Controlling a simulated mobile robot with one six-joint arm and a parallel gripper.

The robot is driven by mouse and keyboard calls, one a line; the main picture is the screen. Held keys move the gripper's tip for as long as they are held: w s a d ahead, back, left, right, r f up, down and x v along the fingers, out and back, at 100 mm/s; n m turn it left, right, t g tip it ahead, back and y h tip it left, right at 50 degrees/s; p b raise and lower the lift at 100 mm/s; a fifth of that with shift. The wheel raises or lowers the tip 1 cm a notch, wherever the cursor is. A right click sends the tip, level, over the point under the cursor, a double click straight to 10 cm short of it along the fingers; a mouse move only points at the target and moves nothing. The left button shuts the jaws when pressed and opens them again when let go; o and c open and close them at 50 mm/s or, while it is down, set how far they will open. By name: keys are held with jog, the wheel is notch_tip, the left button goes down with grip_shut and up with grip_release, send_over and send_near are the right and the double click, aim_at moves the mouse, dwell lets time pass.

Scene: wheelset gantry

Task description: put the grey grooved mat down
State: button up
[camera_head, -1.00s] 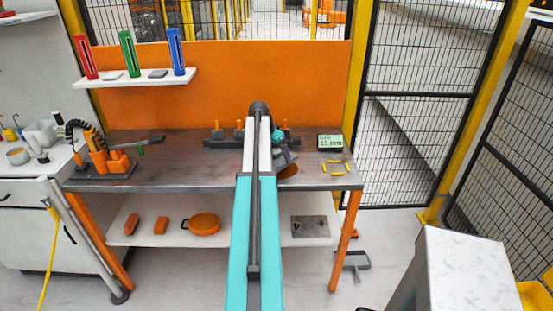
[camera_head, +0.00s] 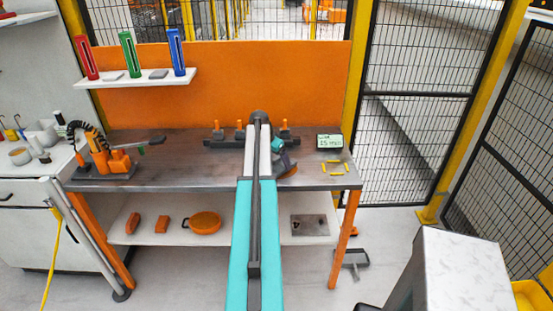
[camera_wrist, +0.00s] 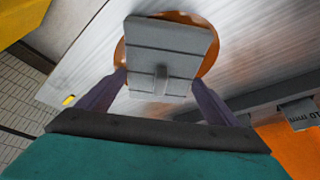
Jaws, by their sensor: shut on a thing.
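The grey grooved mat (camera_wrist: 168,40) fills the upper middle of the wrist view, with a small raised grip at its near edge. My gripper (camera_wrist: 160,84) is shut on it, one dark finger on each side. An orange round thing (camera_wrist: 207,62) shows behind the mat, partly hidden by it; I cannot tell whether the two touch. In the head view my gripper (camera_head: 286,158) is low over the right half of the workbench (camera_head: 200,174), with the orange round thing (camera_head: 289,171) at its end. The mat is hard to make out there.
Four-sided yellow corner marks (camera_head: 335,168) lie right of my gripper, in front of a small display (camera_head: 329,141). A dark rack with orange pegs (camera_head: 222,141) stands at the back. An orange device (camera_head: 108,160) is at the left end. The bench's left middle is clear.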

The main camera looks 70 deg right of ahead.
jog(key=shift+f, duration=0.2)
jog(key=o, duration=0.9)
jog(key=shift+o, duration=0.2)
jog(key=shift+r, duration=0.25)
jog(key=b+v, duration=0.3)
jog(key=v, duration=0.9)
jog(key=shift+f, duration=0.15)
dwell(0.4)
